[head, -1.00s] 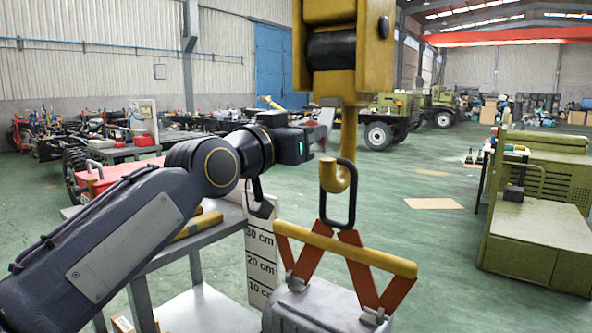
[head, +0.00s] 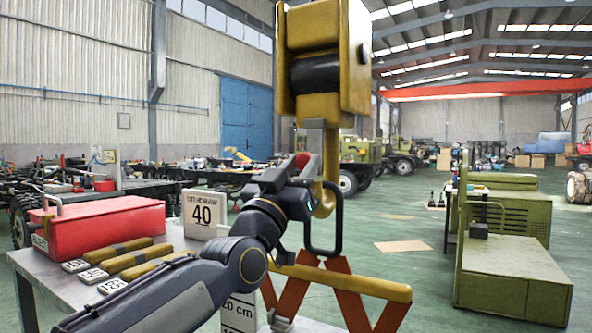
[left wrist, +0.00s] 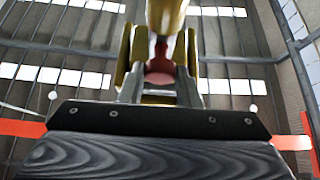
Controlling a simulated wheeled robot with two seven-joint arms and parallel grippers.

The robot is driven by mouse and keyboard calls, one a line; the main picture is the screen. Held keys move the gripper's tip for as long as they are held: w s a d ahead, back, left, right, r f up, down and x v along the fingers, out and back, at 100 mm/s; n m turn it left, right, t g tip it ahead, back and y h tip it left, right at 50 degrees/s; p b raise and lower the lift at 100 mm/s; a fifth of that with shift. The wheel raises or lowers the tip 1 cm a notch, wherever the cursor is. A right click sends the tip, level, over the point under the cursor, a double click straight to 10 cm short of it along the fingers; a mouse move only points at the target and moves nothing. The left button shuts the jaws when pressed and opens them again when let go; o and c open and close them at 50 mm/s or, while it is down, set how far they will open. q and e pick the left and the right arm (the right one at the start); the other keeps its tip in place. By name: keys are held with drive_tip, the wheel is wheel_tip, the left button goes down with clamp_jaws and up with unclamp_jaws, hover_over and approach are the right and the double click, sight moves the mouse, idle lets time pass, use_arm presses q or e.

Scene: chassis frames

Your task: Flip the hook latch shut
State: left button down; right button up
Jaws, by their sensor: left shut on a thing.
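A yellow crane block (head: 325,70) hangs at the top centre of the head view, with its yellow hook (head: 329,170) below it. A black link (head: 338,225) hangs in the hook and holds the orange-strap sling. My left gripper (head: 303,178) reaches up from the lower left to the hook's left side. It is shut on the small red and grey latch (head: 302,160), which my gripper partly hides. In the left wrist view a red part of the latch (left wrist: 159,77) shows between the fingers, below the yellow shank. I cannot tell whether the latch tip touches the hook.
A yellow spreader bar (head: 365,283) with orange straps hangs below the link. A green cabinet (head: 515,280) stands at the right. Green floor is open between.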

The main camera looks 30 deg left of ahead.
use_arm(q)
drive_tip(key=c, duration=1.1)
unclamp_jaws()
drive_tip(key=v, duration=0.7)
drive_tip(key=shift+s+f, duration=0.25)
drive_tip(key=shift+s, duration=0.05)
